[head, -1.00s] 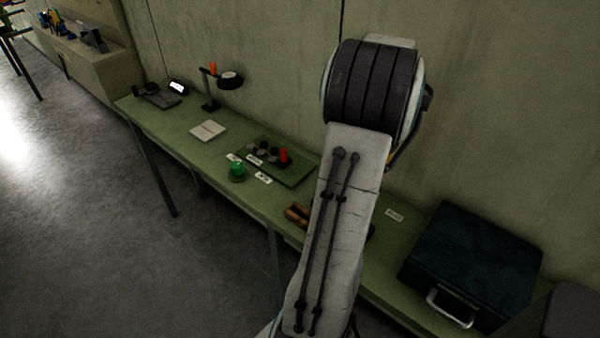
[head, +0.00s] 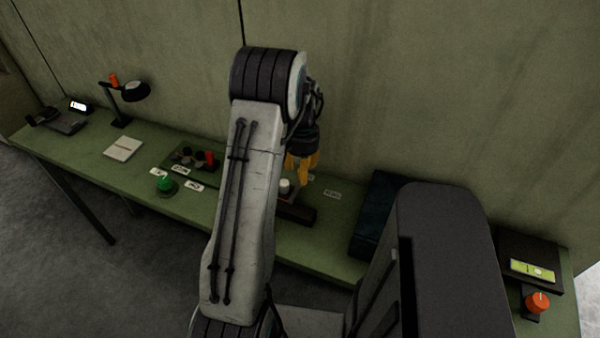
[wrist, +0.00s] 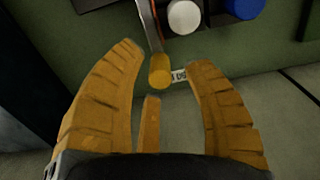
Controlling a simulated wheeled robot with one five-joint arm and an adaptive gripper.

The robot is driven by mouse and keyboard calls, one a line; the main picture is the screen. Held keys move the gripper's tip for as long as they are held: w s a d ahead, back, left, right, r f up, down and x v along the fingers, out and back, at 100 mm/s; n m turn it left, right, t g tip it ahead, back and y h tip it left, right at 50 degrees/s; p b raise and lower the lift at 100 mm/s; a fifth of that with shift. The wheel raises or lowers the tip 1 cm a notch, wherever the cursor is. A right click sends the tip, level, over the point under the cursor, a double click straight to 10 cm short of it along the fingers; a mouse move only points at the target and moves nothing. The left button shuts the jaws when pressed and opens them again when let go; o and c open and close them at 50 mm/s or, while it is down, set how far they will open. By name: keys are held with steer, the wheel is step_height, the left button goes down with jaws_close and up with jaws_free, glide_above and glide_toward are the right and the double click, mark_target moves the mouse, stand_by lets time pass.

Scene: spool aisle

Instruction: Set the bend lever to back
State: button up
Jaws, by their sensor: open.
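In the wrist view a lever with a metal rod and a yellow rounded knob (wrist: 160,72) points down between my fingers. A small white label (wrist: 179,75) sits behind it, its lettering partly hidden, so I cannot read the lever's name. My gripper (wrist: 165,80) is open, with orange fingers spread on both sides of the knob and a third finger below it; I cannot tell whether any touches. In the head view my gripper (head: 302,168) hangs over the green bench, close to a white knob (head: 285,186). The lever cannot be made out there.
A white knob (wrist: 184,17) and a blue knob (wrist: 242,6) are close above the lever. On the bench are a green button (head: 165,184), a black lamp (head: 135,91), a notebook (head: 123,148), a dark case (head: 370,218) and an orange knob (head: 538,302). The wall stands behind.

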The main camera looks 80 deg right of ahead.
steer(key=shift+f, duration=1.05)
steer(key=shift+c, duration=0.2)
jaws_close()
